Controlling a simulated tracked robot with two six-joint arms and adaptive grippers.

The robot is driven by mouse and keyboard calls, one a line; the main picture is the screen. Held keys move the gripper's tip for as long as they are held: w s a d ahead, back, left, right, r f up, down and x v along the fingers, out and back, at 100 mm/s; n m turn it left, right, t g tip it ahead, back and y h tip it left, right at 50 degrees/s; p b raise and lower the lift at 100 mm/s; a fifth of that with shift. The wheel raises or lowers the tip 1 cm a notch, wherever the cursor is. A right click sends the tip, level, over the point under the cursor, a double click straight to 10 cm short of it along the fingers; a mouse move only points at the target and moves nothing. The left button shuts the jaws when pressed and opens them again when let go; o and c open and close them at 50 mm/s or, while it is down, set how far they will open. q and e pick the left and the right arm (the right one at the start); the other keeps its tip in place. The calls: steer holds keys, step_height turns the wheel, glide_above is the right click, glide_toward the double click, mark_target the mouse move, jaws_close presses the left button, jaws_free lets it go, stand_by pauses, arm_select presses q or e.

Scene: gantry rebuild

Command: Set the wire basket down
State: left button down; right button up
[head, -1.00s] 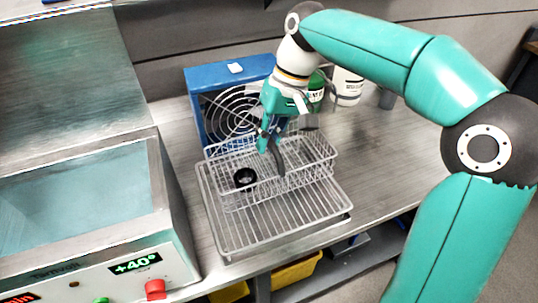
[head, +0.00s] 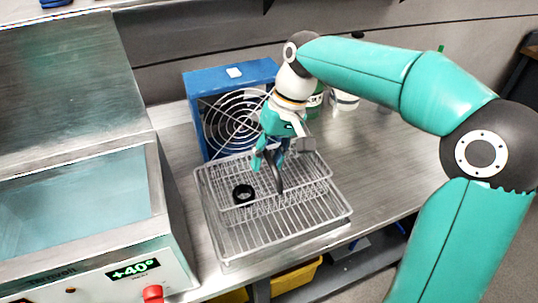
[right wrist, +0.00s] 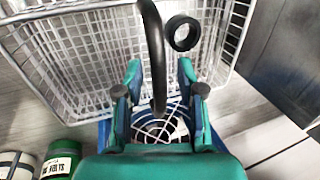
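The wire basket (head: 316,183) rests level on a grey wire rack (head: 262,240) on the steel bench. A black ring (head: 243,194) lies inside the basket; it also shows in the right wrist view (right wrist: 183,33). The basket's dark curved handle (right wrist: 155,50) stands up between the fingers of my right gripper (right wrist: 160,80). Gaps show on both sides of the handle, so the fingers are open around it. In the head view the right gripper (head: 269,160) hangs over the basket. My left gripper is not in view.
A blue fan unit (head: 195,110) stands close behind the rack. A bath-like machine with a +40° display (head: 133,268) is at the left. White and green containers (head: 344,100) stand behind my right arm. Bench right of the rack (head: 385,160) is clear.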

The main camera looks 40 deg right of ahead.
steer(key=shift+r, duration=0.1)
steer(key=p+v, duration=0.2)
steer(key=v, duration=0.9)
steer(key=shift+r, duration=0.4)
steer(key=shift+d, duration=0.15)
